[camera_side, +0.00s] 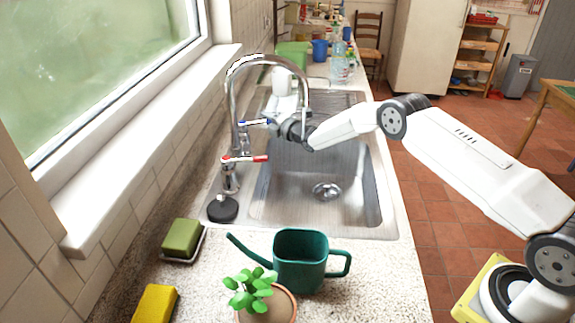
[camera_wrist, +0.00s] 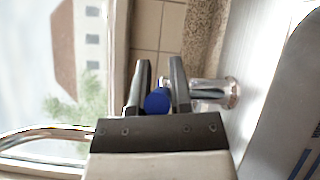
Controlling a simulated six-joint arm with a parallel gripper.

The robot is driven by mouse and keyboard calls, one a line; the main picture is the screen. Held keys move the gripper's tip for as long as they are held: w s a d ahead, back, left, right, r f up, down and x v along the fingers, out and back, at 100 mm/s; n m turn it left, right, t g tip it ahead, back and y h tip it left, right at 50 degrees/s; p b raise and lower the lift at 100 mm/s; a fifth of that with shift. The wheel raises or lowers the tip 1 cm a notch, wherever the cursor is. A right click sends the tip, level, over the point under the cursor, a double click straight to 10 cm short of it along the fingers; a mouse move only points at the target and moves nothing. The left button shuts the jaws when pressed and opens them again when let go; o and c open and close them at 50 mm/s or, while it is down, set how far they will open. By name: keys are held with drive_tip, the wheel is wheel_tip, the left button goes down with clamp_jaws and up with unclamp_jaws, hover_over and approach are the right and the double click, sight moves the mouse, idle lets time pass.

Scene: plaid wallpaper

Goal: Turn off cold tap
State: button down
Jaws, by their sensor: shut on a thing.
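The tap (camera_side: 231,105) is a tall chrome arch over the steel sink. Its cold handle (camera_side: 254,122) has blue markings and points right, toward my gripper. The hot handle (camera_side: 246,158) is red and also points right, nearer the camera. My gripper (camera_wrist: 158,82) is shut on the blue-tipped cold handle (camera_wrist: 156,101), which shows between its two fingers in the wrist view. In the side view, the fingers are small and partly hidden by my wrist. The chrome tap base (camera_wrist: 215,93) lies just right of the fingers in the wrist view.
The sink basin (camera_side: 375,205) is below my arm. Bottles (camera_side: 338,62) stand behind. The window wall bounds the left.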

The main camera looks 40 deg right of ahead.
drive_tip(key=shift+s+a+r+m+h, duration=0.1)
drive_tip(key=shift+s+a+m+h, duration=0.15)
drive_tip(key=shift+m+h, duration=0.35)
drive_tip(key=shift+s+a+m+h, duration=0.15)
drive_tip(key=shift+s+m+h, duration=0.15)
drive_tip(key=shift+h, duration=0.5)
drive_tip(key=c, duration=0.5)
unclamp_jaws()
drive_tip(key=shift+c, duration=0.2)
drive_tip(key=shift+s, duration=0.15)
drive_tip(key=shift+s, duration=0.1)
drive_tip(key=s, duration=0.7)
drive_tip(key=shift+s+f, duration=0.15)
drive_tip(key=shift+f, duration=0.05)
